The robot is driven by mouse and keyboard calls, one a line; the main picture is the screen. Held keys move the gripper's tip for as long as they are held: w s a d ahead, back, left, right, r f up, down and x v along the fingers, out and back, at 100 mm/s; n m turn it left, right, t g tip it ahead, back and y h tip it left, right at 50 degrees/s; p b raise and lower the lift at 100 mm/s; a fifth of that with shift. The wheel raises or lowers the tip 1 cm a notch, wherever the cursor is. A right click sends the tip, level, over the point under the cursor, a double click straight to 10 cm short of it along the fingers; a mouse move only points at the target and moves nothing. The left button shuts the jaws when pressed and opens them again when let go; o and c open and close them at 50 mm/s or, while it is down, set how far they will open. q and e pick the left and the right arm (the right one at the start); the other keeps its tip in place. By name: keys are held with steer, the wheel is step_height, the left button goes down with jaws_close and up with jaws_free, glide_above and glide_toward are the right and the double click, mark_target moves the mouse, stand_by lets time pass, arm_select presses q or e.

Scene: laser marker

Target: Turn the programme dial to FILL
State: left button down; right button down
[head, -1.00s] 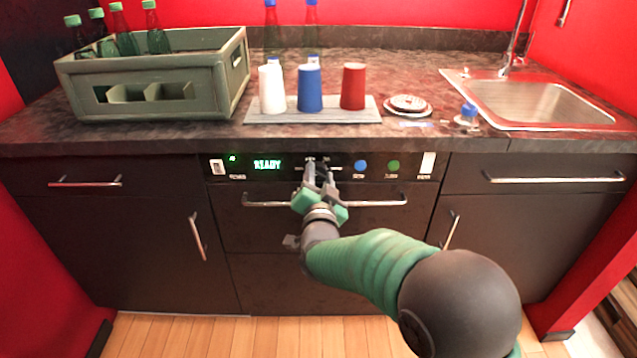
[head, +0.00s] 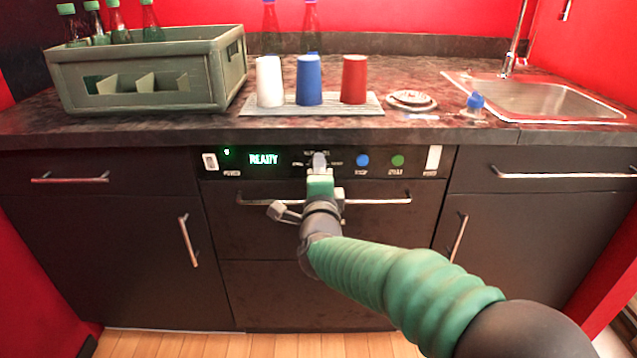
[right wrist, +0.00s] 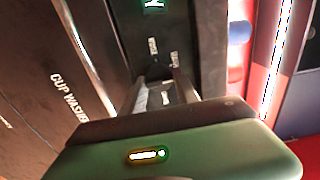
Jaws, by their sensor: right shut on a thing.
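The programme dial (right wrist: 158,72) is a dark knob on the black control panel (head: 225,172) of the cup washer. My right gripper (head: 320,160) reaches the panel at the dial and hides most of it in the head view. In the right wrist view my right gripper (right wrist: 166,92) has its fingers closed on the dial. The small labels around the dial are partly hidden and too blurred to read, and I cannot tell where its pointer stands. My left gripper is not in view.
Blue (head: 362,160) and green (head: 398,161) buttons sit right of the dial. A drawer handle (head: 380,201) runs below. On the counter above stand a bottle crate (head: 150,105), white (head: 269,82), blue (head: 309,80) and red (head: 354,80) cups, and a sink (head: 545,98).

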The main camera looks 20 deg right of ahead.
steer(key=m+b, duration=0.1)
steer(key=f+m+b, duration=0.1)
steer(key=m+b, duration=0.1)
steer(key=shift+m+b, duration=1)
steer(key=shift+m, duration=0.4)
steer(key=c, duration=0.9)
jaws_free()
steer(key=shift+r, duration=0.2)
